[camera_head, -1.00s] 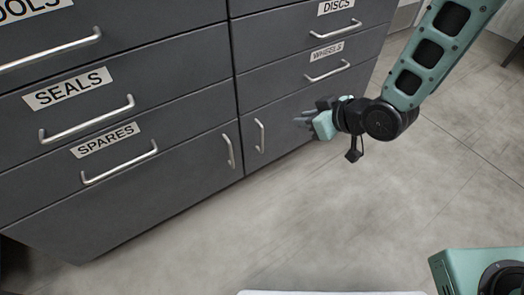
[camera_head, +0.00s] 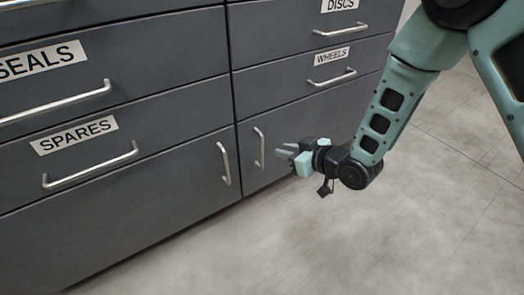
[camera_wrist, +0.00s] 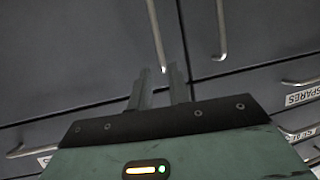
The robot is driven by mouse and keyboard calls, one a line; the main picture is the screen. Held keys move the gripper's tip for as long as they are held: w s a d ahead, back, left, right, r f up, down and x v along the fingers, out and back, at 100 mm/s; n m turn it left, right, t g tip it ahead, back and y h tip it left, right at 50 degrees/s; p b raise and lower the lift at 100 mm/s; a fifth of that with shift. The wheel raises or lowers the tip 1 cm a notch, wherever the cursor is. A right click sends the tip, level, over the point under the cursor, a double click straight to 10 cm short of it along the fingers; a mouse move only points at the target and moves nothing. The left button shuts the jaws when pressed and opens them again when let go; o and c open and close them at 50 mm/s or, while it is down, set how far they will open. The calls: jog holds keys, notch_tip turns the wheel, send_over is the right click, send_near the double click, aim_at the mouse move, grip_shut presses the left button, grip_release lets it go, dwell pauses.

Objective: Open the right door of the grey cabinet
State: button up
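The grey cabinet (camera_head: 130,205) has two doors at its bottom, meeting at a vertical seam. The right door (camera_head: 310,118) is closed and carries an upright metal bar handle (camera_head: 260,147) near the seam. The left door's matching handle (camera_head: 225,163) is across the seam. My gripper (camera_head: 284,151) is open and empty, just right of the right door's handle and apart from it. In the wrist view, which looks turned over, the right door's handle (camera_wrist: 157,35) lies ahead, its near end in line with the gap between my fingers (camera_wrist: 160,76).
Drawers with bar handles sit above the doors; the WHEELS handle (camera_head: 332,78) is above my gripper and the SPARES handle (camera_head: 90,172) is to the left. The grey floor (camera_head: 330,240) in front of the right door is clear.

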jog(key=b+x, duration=0.4)
jog(key=x, duration=0.6)
jog(key=shift+w+a+f, duration=0.1)
grip_shut()
